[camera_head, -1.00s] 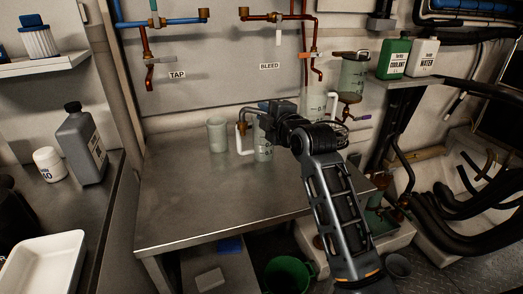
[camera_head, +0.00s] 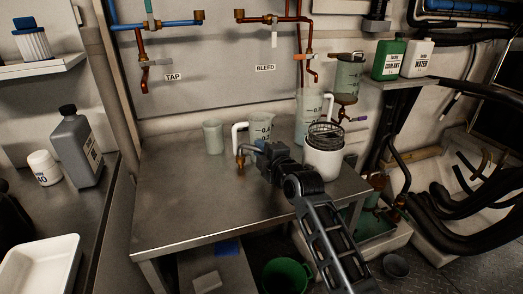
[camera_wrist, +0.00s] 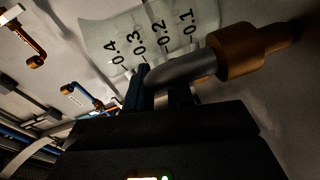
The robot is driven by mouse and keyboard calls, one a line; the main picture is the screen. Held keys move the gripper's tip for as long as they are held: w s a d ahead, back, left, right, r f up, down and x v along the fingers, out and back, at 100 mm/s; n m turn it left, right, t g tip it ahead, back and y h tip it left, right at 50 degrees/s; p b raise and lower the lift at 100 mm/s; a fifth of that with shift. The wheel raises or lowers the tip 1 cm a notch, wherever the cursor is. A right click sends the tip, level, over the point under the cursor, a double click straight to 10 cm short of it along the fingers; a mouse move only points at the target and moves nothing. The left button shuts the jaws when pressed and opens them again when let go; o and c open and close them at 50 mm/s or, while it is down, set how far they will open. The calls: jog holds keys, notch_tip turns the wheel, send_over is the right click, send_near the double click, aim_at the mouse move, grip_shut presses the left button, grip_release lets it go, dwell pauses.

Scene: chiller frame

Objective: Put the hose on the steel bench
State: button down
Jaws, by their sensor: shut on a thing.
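My gripper (camera_head: 252,151) is shut on the hose, a short bent grey tube with a copper-coloured end fitting (camera_head: 240,157). In the wrist view the grey hose (camera_wrist: 185,70) runs from beside the dark finger of my gripper (camera_wrist: 150,92) to its copper fitting at the upper right. The steel bench (camera_head: 185,205) stands below, and the hose is over its middle. The fitting hangs downward in the head view. I cannot tell whether it touches the bench top. My gripper hides part of the hose.
A measuring jug (camera_head: 262,128) with a white handle stands just behind my gripper. A plain beaker (camera_head: 213,137) is to its left. A white pot (camera_head: 322,160) with a wire basket stands to the right. The bench's front left is clear. Copper pipes hang above.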

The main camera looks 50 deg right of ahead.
jog(key=c, duration=1)
grip_release()
jog(key=b+v, duration=0.1)
jog(key=v, duration=1.1)
jog(key=s+a+f+m+y, duration=0.2)
jog(key=s+a+f+m, duration=0.1)
jog(key=s+a, duration=0.4)
jog(key=s+a+f+m+y, duration=0.1)
jog(key=s+a+f+m, duration=0.15)
jog(key=s+a, duration=0.45)
jog(key=s+a+r+m+y, duration=0.3)
jog(key=s+a+m+y, duration=0.1)
jog(key=s+a, duration=0.7)
jog(key=s+m, duration=0.1)
jog(key=s, duration=0.2)
jog(key=shift+s+a+r+y, duration=0.2)
jog(key=shift+s+a+y, duration=0.1)
jog(key=shift+a, duration=0.1)
